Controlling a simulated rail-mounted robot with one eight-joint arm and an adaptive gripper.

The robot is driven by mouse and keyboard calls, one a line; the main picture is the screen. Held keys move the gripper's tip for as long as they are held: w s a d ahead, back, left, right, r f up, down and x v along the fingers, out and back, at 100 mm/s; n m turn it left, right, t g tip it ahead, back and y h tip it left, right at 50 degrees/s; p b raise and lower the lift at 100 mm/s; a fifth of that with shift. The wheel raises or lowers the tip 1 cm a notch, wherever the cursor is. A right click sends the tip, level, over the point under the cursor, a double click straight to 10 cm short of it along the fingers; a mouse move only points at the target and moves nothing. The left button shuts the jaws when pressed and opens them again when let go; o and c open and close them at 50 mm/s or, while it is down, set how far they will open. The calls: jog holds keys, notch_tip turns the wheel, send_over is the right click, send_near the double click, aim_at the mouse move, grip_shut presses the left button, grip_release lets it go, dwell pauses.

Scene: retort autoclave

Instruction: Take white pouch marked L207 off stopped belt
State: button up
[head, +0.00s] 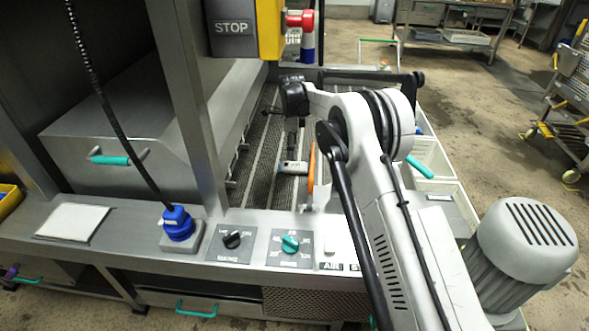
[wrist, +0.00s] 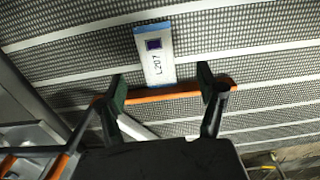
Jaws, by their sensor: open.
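The white pouch (wrist: 155,57) marked L207 lies on the dark mesh belt (wrist: 230,68), with blue ends and a dark printed square. It also shows in the head view as a small pale shape (head: 293,167) on the belt. My gripper (wrist: 162,88) is open and empty. In the wrist view its two dark fingertips stand apart, either side of the pouch's near end. I cannot tell how high they are above the belt. In the head view my arm hides part of the belt, and the gripper is seen small above the pouch.
An orange bar (wrist: 165,94) crosses the belt beside the pouch's near end, and shows upright in the head view (head: 311,168). A steel housing (head: 130,125) flanks the belt on the left. White crates (head: 432,158) stand to the right. A control panel (head: 262,243) lies in front.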

aim_at(295, 165)
notch_tip(295, 165, down, 2)
jog(key=shift+f, duration=0.2)
jog(key=shift+s+d+f, duration=0.1)
jog(key=shift+d+f, duration=0.05)
jog(key=shift+f, duration=0.75)
jog(key=shift+s+d+f, duration=0.1)
jog(key=shift+d+f, duration=0.05)
jog(key=shift+f, duration=0.7)
jog(key=shift+s+d+f, duration=0.1)
jog(key=shift+d+f, duration=0.05)
jog(key=shift+f, duration=0.75)
jog(key=c, duration=1.4)
jog(key=shift+r, duration=0.1)
